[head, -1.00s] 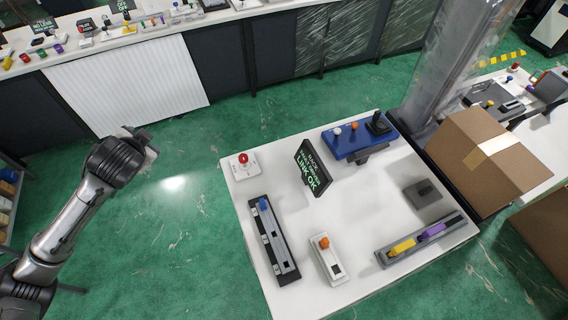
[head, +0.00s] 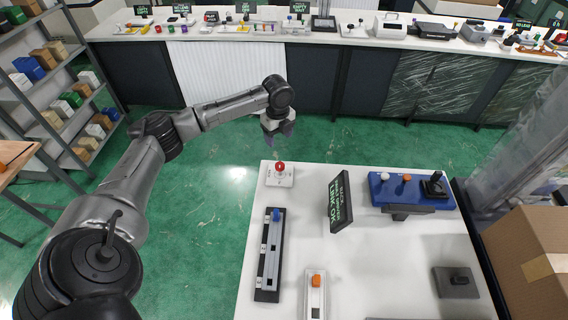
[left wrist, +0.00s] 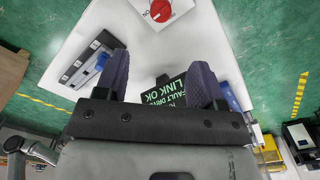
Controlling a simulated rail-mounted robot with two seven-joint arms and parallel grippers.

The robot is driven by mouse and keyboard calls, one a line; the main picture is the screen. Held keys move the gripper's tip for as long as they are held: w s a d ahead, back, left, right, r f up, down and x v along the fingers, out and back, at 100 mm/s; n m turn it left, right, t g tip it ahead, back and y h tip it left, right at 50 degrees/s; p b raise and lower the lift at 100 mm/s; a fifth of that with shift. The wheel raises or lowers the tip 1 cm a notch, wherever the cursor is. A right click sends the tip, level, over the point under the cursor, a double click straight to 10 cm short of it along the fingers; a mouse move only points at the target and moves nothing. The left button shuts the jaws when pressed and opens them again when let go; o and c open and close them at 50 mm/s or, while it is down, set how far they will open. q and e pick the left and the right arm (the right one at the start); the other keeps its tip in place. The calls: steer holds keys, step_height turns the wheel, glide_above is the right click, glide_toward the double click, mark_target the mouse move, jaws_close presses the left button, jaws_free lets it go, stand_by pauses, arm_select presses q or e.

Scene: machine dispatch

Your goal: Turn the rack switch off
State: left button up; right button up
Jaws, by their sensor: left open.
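A small black sign reading "LINK OK" on its lowest line (head: 341,201) stands on the white table. A red knob (head: 280,166) on a white plate sits at the table's far left corner; it also shows at the top of the left wrist view (left wrist: 158,10). A dark panel with a blue slider (head: 276,214) and a white unit with an orange lever (head: 316,281) lie nearer. I cannot read which is the rack switch. My left gripper (head: 282,142) is open and empty, beyond and above the red knob, apart from it. My right gripper is out of view.
A blue box with knobs and a joystick (head: 411,191) stands at the table's far right. A grey block (head: 456,281) is nearer right. A cardboard box (head: 540,262) stands beside the table. A long bench (head: 330,37) runs behind. Green floor lies between.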

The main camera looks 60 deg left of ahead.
mark_target(280, 164)
arm_select(q)
step_height(280, 164, down, 12)
steer(key=shift+d+f+b, duration=0.1)
steer(key=shift+b, duration=0.45)
steer(key=shift+f, duration=0.85)
